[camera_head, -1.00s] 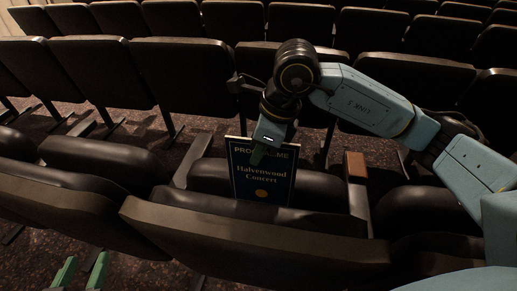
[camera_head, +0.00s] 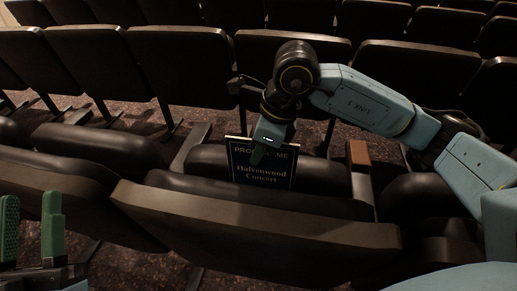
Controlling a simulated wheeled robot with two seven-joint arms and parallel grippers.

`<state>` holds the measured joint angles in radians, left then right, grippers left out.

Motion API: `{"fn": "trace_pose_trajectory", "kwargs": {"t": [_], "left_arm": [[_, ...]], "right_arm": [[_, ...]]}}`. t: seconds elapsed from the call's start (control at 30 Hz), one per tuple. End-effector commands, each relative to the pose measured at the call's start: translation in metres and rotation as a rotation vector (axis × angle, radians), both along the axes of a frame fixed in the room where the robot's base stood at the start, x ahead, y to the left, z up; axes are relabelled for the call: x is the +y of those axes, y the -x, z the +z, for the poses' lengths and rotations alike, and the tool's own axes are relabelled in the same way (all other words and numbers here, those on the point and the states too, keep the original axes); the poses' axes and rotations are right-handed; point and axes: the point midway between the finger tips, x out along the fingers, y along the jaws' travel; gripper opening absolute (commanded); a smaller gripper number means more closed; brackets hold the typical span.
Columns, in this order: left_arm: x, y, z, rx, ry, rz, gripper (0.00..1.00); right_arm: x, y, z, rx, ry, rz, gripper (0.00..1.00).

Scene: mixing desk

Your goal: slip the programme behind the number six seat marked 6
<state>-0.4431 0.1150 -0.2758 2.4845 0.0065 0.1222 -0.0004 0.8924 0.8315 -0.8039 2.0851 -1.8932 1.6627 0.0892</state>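The programme (camera_head: 262,176) is a dark blue card with a gold border, reading "Halvenwood Concert". My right gripper (camera_head: 260,150) is shut on its top edge and holds it roughly upright. The card's lower part is hidden behind the dark seat (camera_head: 250,220) in the near row. I cannot tell whether the card touches that seat. No seat number 6 is readable in view. My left gripper (camera_head: 31,232), with green fingers, is at the lower left, open and empty, apart from the programme.
A brown-topped armrest (camera_head: 357,154) stands right of the programme, and a grey armrest (camera_head: 190,147) stands to its left. A second row of dark seats (camera_head: 180,65) is beyond, across a strip of speckled carpet (camera_head: 140,118).

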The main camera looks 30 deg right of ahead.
Motion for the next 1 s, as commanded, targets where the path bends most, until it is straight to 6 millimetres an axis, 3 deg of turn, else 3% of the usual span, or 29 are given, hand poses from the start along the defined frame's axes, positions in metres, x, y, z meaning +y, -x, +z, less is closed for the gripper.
{"fn": "trace_pose_trajectory", "kwargs": {"t": [0.43,1.0], "left_arm": [[0.0,0.002,0.001,-0.018,0.006,-0.001,0.4],[0.0,0.001,-0.024,-0.017,0.006,-0.001,0.4]], "right_arm": [[0.0,0.0,-0.002,0.0,0.0,0.0,0.0],[0.0,0.0,-0.031,0.001,0.001,0.0,0.0]]}}
